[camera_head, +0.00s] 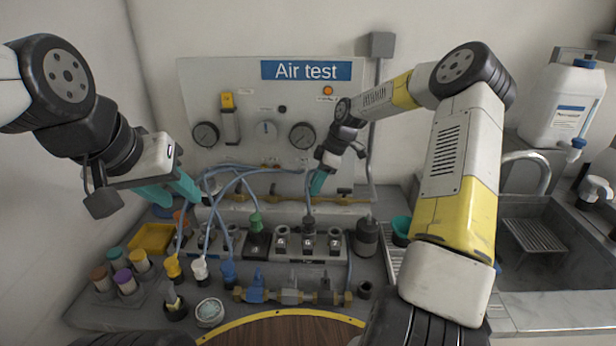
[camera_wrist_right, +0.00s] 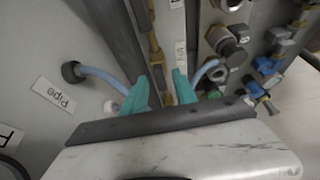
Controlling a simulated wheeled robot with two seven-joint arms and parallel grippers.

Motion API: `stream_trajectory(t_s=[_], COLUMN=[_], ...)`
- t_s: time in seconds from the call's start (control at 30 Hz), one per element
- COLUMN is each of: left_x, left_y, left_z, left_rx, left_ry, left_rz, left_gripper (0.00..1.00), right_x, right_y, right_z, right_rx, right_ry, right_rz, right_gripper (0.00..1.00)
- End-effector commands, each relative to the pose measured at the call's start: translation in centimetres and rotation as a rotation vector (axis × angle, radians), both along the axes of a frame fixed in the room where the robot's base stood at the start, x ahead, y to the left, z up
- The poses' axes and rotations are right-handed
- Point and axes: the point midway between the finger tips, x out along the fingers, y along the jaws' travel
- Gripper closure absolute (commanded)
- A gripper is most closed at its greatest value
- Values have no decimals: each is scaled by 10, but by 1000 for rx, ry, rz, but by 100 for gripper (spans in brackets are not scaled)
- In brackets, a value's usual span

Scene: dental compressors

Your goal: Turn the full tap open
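No label reading "full" is legible, so I cannot tell which tap it names. Candidates are the small valves on the brass pipe (camera_head: 238,197) below the panel. The front row has a blue-handled valve (camera_head: 257,287), a pale valve (camera_head: 291,290) and a dark valve (camera_head: 326,291). My right gripper (camera_head: 318,183) is near the brass pipe, below the right gauge. In the wrist view its teal fingers (camera_wrist_right: 160,92) are apart with nothing seen between them; the brass pipe (camera_wrist_right: 156,45) runs beyond. My left gripper (camera_head: 180,188) hangs at the left, near the blue hoses; its finger gap is unclear.
An "Air test" panel (camera_head: 225,85) with gauges stands behind. Blue hoses (camera_head: 228,170) loop over the block of fittings (camera_head: 305,246). Coloured caps, a yellow tray (camera_head: 151,238) and a white jug (camera_head: 563,104) with a spigot are around. A sink (camera_head: 560,240) lies at right.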

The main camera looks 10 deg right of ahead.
Motion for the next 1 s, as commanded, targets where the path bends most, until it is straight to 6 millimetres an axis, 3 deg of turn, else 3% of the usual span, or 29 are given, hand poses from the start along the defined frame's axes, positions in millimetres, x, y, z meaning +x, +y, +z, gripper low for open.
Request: stream_trajectory(t_s=[0.17, 0.6, 1.0], left_x=[0, 0, 0], left_y=[0, 0, 0], left_z=[0, 0, 0], left_rx=[0, 0, 0], left_ry=[0, 0, 0], left_rz=[0, 0, 0], left_gripper=[64, 64, 64], right_x=[0, -5, -6], right_y=[-2, -27, -29], right_z=[7, 67, 72], right_rx=[1, 0, -1], right_ry=[-2, -1, 0], right_rz=[-1, -2, 0], right_gripper=[65, 65, 65])
